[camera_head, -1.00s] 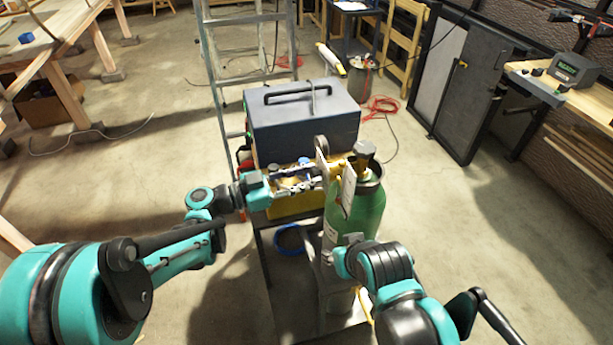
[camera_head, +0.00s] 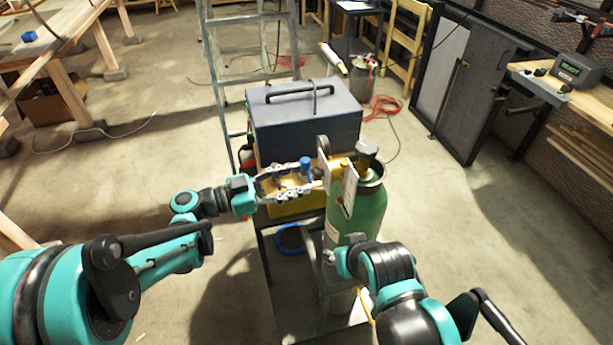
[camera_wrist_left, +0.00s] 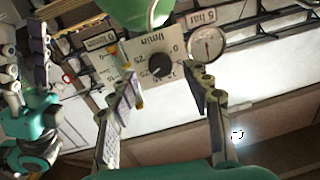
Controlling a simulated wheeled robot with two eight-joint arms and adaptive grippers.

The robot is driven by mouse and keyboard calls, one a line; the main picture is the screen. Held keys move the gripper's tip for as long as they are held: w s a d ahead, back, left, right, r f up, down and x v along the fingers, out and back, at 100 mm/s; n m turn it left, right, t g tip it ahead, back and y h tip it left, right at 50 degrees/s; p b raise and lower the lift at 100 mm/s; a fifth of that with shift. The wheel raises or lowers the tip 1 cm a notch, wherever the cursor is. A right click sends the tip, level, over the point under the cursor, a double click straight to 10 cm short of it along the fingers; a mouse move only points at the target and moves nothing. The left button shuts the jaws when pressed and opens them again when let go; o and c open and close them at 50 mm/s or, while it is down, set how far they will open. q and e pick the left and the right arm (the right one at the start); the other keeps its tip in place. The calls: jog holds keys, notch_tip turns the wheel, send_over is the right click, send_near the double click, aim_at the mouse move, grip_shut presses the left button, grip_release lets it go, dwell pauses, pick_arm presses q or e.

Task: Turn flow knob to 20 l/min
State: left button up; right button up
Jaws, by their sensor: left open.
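In the left wrist view the flow knob (camera_wrist_left: 160,65) is a round black knob on a pale plate marked "l/min" (camera_wrist_left: 142,47). Its setting is too small to read surely. My left gripper (camera_wrist_left: 165,88) is open, with a finger on either side of the knob's line of sight and nothing between them. In the head view my left gripper (camera_head: 287,182) points right, to the left of the green gas cylinder (camera_head: 365,208). The knob's face cannot be made out there. Part of my right gripper (camera_head: 332,257) shows low by the cylinder; its jaws are unclear.
A round pressure gauge (camera_wrist_left: 206,42) is close beside the knob plate. A dark box with a handle (camera_head: 305,120) stands behind the left gripper. A blue part (camera_head: 305,164) shows near its fingertips. A stepladder (camera_head: 240,60) stands behind. Floor to the right is clear.

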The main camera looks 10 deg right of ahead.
pick_arm(q)
jog(key=s+a, duration=0.1)
jog(key=a, duration=0.7)
jog(key=shift+a, duration=0.15)
jog(key=s+a+f+n+t+y, duration=0.2)
jog(key=s+a+f+n+y, duration=0.2)
jog(key=s+a+n+y, duration=0.3)
jog(key=s+a+f+n+t+y, duration=0.3)
jog(key=s+a+f+n+y, duration=0.2)
jog(key=a, duration=0.8)
jog(key=s+n+y, duration=0.3)
jog(key=n+y, duration=0.2)
jog(key=shift+n+y, duration=0.3)
jog(key=shift+y, duration=0.1)
